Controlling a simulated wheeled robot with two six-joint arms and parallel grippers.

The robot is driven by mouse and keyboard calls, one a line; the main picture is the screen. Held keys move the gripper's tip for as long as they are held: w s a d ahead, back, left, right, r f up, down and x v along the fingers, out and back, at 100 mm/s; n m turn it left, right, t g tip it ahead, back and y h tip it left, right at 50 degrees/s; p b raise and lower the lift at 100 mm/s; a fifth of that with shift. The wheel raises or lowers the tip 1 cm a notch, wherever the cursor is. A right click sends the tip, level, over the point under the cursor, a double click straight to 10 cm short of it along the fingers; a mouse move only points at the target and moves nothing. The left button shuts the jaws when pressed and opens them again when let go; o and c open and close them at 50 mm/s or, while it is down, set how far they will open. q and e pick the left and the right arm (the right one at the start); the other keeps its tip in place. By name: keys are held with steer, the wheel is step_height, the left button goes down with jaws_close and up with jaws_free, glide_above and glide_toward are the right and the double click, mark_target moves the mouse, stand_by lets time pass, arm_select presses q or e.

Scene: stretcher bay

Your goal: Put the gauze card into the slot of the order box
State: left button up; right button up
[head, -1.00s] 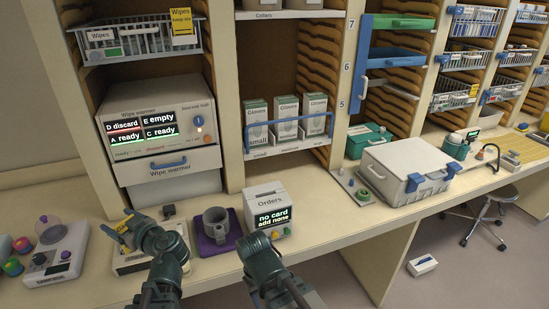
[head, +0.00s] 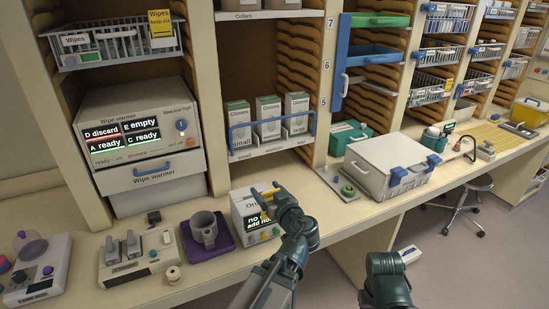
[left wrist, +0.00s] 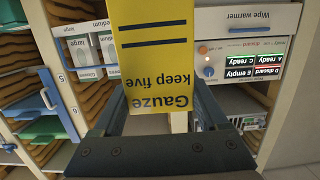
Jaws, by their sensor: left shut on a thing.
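The gauze card (left wrist: 155,50) is yellow, with "Gauze keep five" upside down in the left wrist view. My left gripper (head: 266,196) is shut on it; only a little yellow shows between the fingers in the head view. The order box (head: 240,221) is a small white box with a dark display and coloured buttons, on the counter. My left gripper is in front of or above its top, and hides part of the top and display. The slot cannot be made out, nor whether the card touches the box. My right arm shows at the bottom, but its gripper does not.
A purple tray (head: 222,247) with a grey mug (head: 204,229) stands left of the order box. A two-lever device (head: 134,263) is farther left. Glove boxes (head: 267,117) stand on a shelf behind.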

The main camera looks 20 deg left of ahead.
arm_select(q)
steer(key=w+a+r+p, duration=0.1)
steer(key=w+a+r, duration=0.1)
steer(key=w+a, duration=0.8)
steer(key=shift+w+a+p, duration=0.3)
steer(key=shift+a+p, duration=0.1)
steer(key=shift+a, duration=0.6)
steer(key=shift+f, duration=0.15)
step_height(320, 180, down, 10)
steer(key=b, duration=0.9)
steer(key=shift+r+b, duration=0.25)
steer(key=shift+b, duration=0.1)
steer(key=shift+s+d, duration=0.1)
steer(key=shift+f+b, duration=0.55)
